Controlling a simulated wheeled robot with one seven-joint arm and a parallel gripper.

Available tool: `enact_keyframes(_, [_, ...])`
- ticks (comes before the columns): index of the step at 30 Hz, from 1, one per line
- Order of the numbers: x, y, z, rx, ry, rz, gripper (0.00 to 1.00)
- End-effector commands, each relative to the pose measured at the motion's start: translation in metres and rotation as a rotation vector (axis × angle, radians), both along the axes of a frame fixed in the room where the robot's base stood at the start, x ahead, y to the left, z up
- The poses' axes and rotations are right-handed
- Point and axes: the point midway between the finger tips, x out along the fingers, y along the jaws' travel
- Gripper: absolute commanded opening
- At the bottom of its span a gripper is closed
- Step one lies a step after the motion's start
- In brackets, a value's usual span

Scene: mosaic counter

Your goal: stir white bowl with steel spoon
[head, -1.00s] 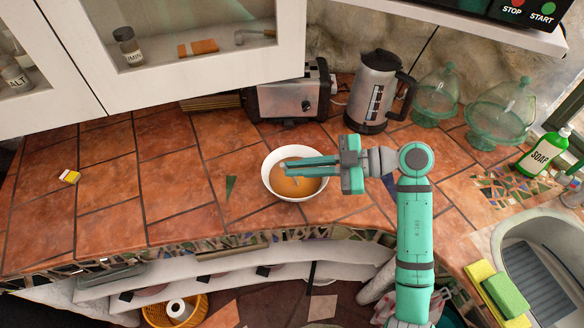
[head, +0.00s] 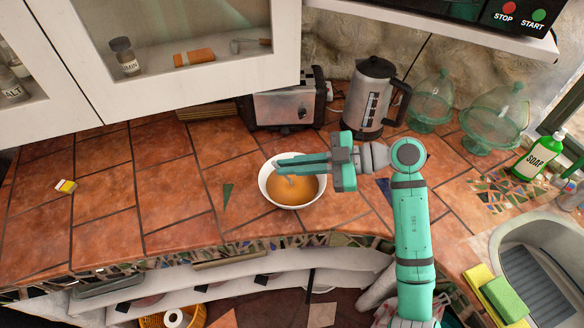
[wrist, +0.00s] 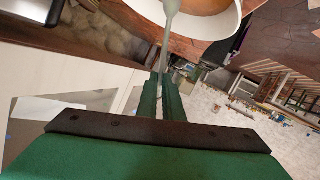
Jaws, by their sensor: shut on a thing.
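The white bowl (head: 292,205) stands upright on the terracotta tile counter and holds an orange-brown liquid. My gripper (head: 281,165) reaches in from the right, with its fingers above the bowl's far part. In the wrist view my gripper (wrist: 162,82) is shut on the grey handle of the steel spoon (wrist: 168,40). The spoon runs from the fingertips toward the bowl (wrist: 220,30), which shows at the top of that view. In the head view only a short bit of the spoon (head: 284,179) shows; its lower end is hidden in the liquid.
A toaster (head: 285,105) and a kettle (head: 372,95) stand behind the bowl. Green glass domes (head: 493,115), a soap bottle (head: 538,155) and the sink (head: 540,265) are at the right. A small yellow and white block (head: 66,186) lies far left. The counter left of the bowl is mostly clear.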

Motion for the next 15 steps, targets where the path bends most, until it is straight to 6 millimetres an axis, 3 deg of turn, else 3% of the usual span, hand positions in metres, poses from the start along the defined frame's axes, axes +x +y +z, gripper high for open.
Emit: enact_keyframes(15, [-0.012, 0.011, 0.037, 0.000, -0.001, 0.000, 0.00])
